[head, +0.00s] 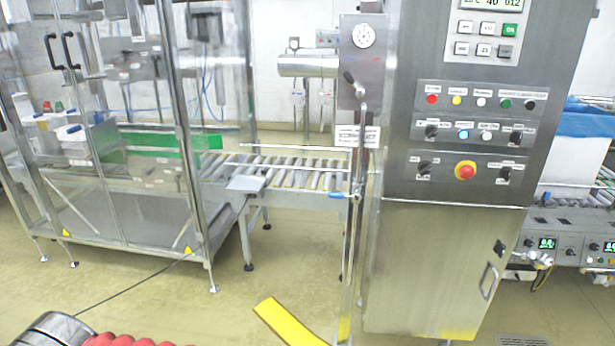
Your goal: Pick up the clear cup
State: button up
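I see no clear cup in the head view. My gripper is not in view either. A dark metallic rounded part (52,330) and a red ribbed part (120,340) show at the bottom left edge, cut off by the frame; I cannot tell what they belong to.
A steel control cabinet (430,265) with buttons and a red emergency stop (465,171) stands right of centre. A roller conveyor (300,172) runs left into a clear-walled machine frame (185,130). A yellow curved piece (285,322) lies low in front. Open floor (150,285) spreads at lower left, crossed by a cable.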

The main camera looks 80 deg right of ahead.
aim_at(300, 175)
jog(key=z, duration=2.4)
jog(key=i, duration=1.15)
jog(key=u, duration=0.45)
jog(key=i, duration=0.8)
jog(key=u, duration=0.15)
